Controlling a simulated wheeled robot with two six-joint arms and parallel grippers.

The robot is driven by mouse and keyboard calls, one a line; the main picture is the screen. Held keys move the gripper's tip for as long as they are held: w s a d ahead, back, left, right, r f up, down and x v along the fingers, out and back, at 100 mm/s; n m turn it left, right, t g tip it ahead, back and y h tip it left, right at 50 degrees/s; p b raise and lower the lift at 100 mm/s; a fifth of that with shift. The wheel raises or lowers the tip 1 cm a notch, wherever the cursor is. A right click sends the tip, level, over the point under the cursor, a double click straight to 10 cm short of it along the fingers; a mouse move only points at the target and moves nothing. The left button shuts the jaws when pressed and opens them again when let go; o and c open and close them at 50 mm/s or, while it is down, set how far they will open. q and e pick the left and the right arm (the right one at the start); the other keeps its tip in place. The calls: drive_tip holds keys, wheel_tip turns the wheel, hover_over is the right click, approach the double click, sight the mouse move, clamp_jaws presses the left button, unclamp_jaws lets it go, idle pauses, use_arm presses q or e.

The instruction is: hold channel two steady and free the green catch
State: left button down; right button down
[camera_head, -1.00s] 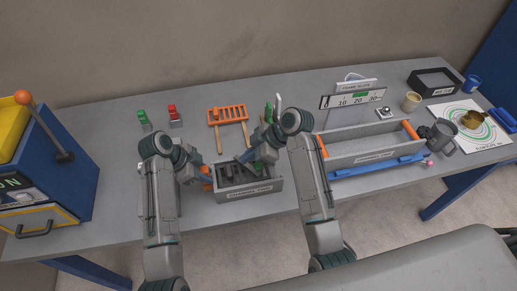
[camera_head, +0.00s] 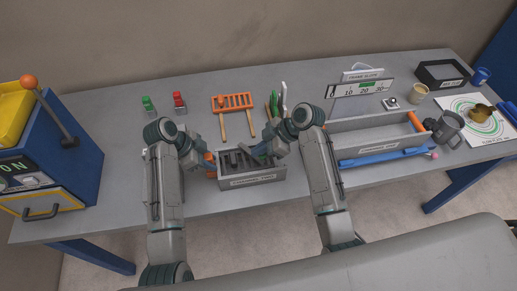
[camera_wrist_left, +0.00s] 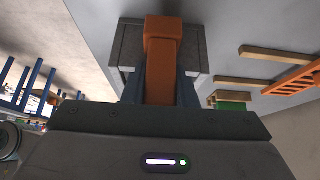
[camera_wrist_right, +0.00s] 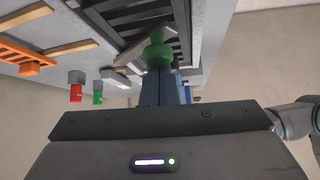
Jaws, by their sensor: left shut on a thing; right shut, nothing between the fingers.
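A grey open box (camera_head: 252,180) with dark slats inside and a label on its front stands at the middle of the table's front. My left gripper (camera_head: 205,166) is shut on the orange handle (camera_wrist_left: 162,50) at the box's left end; the blue fingers flank it in the left wrist view. My right gripper (camera_head: 262,152) is at the box's right side. In the right wrist view its blue fingers (camera_wrist_right: 158,86) are shut and empty, right by the green catch (camera_wrist_right: 155,52), a knob standing against the slats. Contact cannot be told. In the head view my right gripper mostly hides the catch.
An orange rack (camera_head: 232,101), green block (camera_head: 148,104) and red block (camera_head: 179,101) stand behind the box. A long grey tray (camera_head: 375,138) with a blue bar (camera_head: 385,157) lies right. A lever machine (camera_head: 60,150) stands left. Table between machine and box is mostly clear.

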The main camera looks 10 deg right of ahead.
drive_tip(key=shift+w+d+n+g, duration=0.2)
drive_tip(key=shift+n+g, duration=0.4)
drive_tip(key=shift+n, duration=0.1)
drive_tip(key=shift+w+d+n+g, duration=0.3)
drive_tip(key=shift+d+n+g, duration=0.15)
drive_tip(key=shift+n, duration=0.25)
drive_tip(key=shift+w+d, duration=0.45)
drive_tip(key=shift+w, duration=0.2)
drive_tip(key=shift+w+d, duration=0.4)
drive_tip(key=shift+w, duration=0.25)
drive_tip(key=shift+w+d+f, duration=0.1)
drive_tip(key=shift+w+d, duration=0.05)
drive_tip(key=shift+w, duration=0.65)
drive_tip(key=shift+w+d, duration=0.15)
drive_tip(key=shift+w, duration=0.7)
drive_tip(key=shift+a, duration=0.15)
drive_tip(key=shift+s+a, duration=0.5)
drive_tip(key=shift+a, duration=0.1)
